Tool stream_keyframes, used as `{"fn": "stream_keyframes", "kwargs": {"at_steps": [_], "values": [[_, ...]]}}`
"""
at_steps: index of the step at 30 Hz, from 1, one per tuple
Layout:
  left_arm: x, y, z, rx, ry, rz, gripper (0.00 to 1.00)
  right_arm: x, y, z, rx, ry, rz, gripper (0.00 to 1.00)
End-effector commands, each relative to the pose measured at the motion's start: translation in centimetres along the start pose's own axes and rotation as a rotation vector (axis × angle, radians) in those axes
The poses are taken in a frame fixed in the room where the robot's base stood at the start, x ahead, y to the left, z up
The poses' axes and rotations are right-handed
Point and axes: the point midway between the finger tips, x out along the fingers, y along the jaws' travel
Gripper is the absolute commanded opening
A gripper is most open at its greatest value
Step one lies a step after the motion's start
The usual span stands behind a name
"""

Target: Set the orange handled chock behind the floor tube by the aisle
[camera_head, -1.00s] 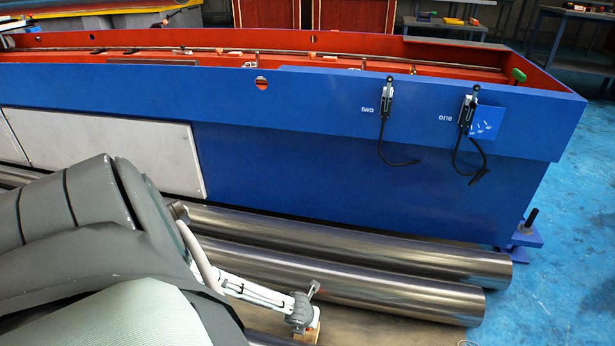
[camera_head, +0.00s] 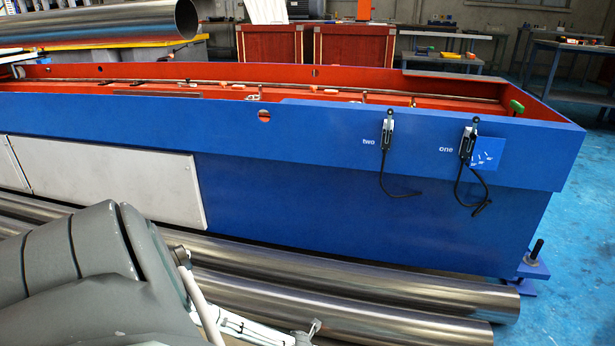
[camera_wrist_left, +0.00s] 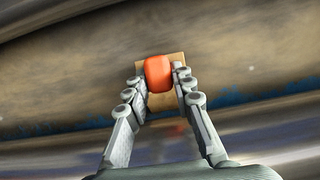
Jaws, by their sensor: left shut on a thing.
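The chock has an orange handle (camera_wrist_left: 158,72) on a tan wooden block (camera_wrist_left: 173,102). In the left wrist view my left gripper (camera_wrist_left: 158,80) is shut on the handle, one finger on each side. In the head view only the upper part of this gripper (camera_head: 312,328) shows at the bottom edge, and the chock is out of sight there. Two long shiny metal floor tubes lie side by side along the blue machine: a rear tube (camera_head: 400,285) and a front tube (camera_head: 400,318). Their right ends face the blue aisle floor. My right gripper is not in view.
The blue machine (camera_head: 330,215) with a red inner trough stands behind the tubes. A blue foot with a bolt (camera_head: 533,262) sticks out near the tube ends. Blue floor (camera_head: 585,240) at the right is clear. Another large tube (camera_head: 110,22) is at upper left.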

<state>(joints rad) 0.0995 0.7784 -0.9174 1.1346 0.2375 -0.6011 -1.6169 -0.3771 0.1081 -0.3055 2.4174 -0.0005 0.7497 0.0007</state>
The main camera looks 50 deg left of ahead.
Motion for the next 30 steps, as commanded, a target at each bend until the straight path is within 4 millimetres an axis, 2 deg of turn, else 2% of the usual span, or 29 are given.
{"fn": "stream_keyframes", "kwargs": {"at_steps": [1, 2, 7, 16, 20, 23, 30], "values": [[0.0, 0.0, 0.1, 0.0, -0.001, -0.001, 0.0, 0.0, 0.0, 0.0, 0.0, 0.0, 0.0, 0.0], [0.0, 0.0, 0.1, 0.0, -0.001, -0.001, 0.26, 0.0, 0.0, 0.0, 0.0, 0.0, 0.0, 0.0], [0.0, 0.0, 0.1, 0.0, -0.001, 0.0, 0.47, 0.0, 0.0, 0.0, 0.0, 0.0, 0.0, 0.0], [-0.1, 0.0, -0.1, 0.0, 0.001, 0.0, 0.48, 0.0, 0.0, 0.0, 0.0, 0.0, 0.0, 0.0], [-0.8, 0.1, 0.0, 0.002, 0.0, -0.001, 0.48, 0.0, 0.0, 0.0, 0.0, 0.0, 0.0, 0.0], [-2.1, 0.1, 0.1, 0.003, -0.001, -0.001, 0.48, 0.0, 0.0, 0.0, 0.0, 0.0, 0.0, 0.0], [-6.9, 0.1, 0.1, 0.004, -0.001, -0.001, 0.48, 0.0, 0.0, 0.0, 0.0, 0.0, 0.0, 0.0]]}}
